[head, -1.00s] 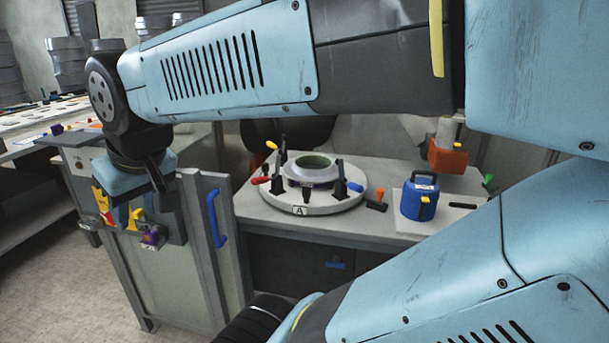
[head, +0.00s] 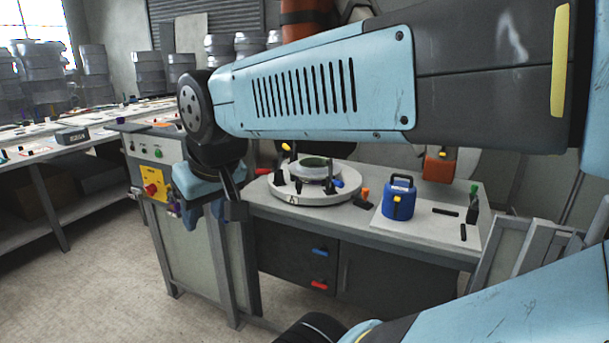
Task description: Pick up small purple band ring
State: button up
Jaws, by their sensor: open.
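My gripper (head: 213,212) hangs at the end of my arm, left of centre in the head view, with its fingers pointing down and apart. It is in front of the grey control cabinet and left of the round fixture. I see nothing between its fingers. A small purple patch (head: 174,209) shows by the cabinet's yellow panel, just left of the gripper. It is too small and partly hidden to tell whether it is the purple band ring. I cannot pick out a separate purple ring elsewhere.
The workbench (head: 400,228) carries a round clamp fixture (head: 285,194) and a blue canister (head: 398,200). The control cabinet (head: 180,258) stands left of it, with a red knob on a yellow panel (head: 154,187). A long cluttered table (head: 25,142) is at left. Floor is free at lower left.

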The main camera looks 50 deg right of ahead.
aim_at(313, 176)
jog(key=z, duration=0.4)
jog(key=k, duration=0.8)
jog(key=z, duration=1.35)
jog(key=i, duration=1)
